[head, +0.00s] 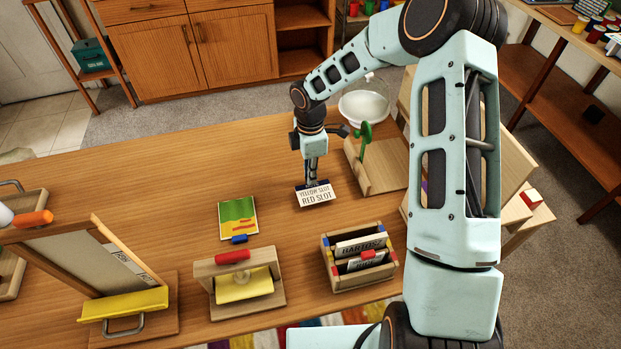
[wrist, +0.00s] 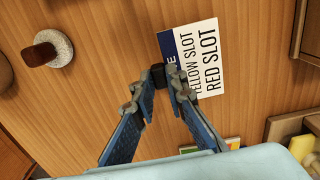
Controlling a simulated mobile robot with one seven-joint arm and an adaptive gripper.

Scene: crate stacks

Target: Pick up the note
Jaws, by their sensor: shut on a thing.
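The note (head: 315,197) is a white card with a dark blue top band, reading "YELLOW SLOT" and "RED SLOT", near the middle of the table. It also shows in the wrist view (wrist: 211,62), partly covered by a fingertip. My gripper (head: 311,184) points down at the card's top edge. In the wrist view my gripper (wrist: 166,80) has its fingertips together on the blue band. I cannot tell whether the card touches the table.
A wooden rack (head: 335,284) with upright cards and coloured corners stands in front of the note. A wooden holder (head: 270,300) with a yellow roll and a green-yellow card (head: 238,217) are left of it. A wooden stand (head: 385,182) is behind right.

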